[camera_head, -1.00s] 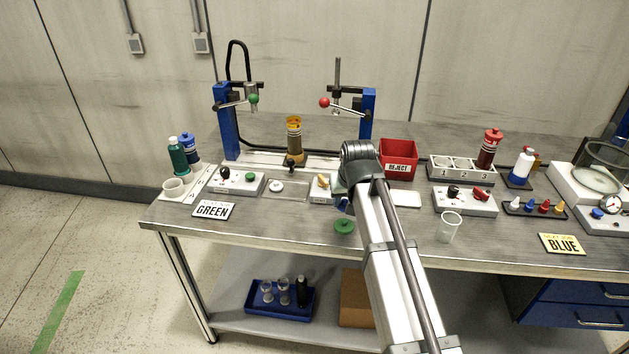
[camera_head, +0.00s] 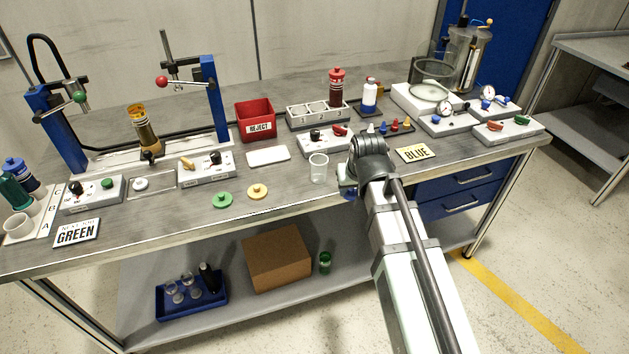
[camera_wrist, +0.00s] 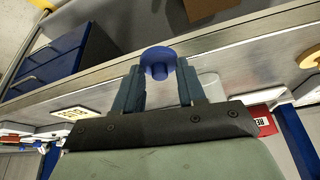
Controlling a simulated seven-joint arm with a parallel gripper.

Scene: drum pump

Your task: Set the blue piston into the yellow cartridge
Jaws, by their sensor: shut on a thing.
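The blue piston (camera_wrist: 158,60), a round disc with a narrower stem, is held between the fingertips of my gripper (camera_wrist: 158,74) in the wrist view. In the head view my wrist hides most of the gripper; a small blue patch shows (camera_head: 348,193) below it. The gripper is at the bench's front edge, right of the clear cup. An amber-yellow cylinder with a yellow top (camera_head: 142,127), which looks like the yellow cartridge, stands upright in the blue-posted frame at the left, far from my gripper. Its inside cannot be made out.
A green disc (camera_head: 222,200) and a yellow disc (camera_head: 257,191) lie near the front edge. A clear cup (camera_head: 318,168), a red reject bin (camera_head: 255,120), switch boxes and a BLUE sign (camera_head: 417,154) stand around. The blue-posted frame (camera_head: 210,97) has levers.

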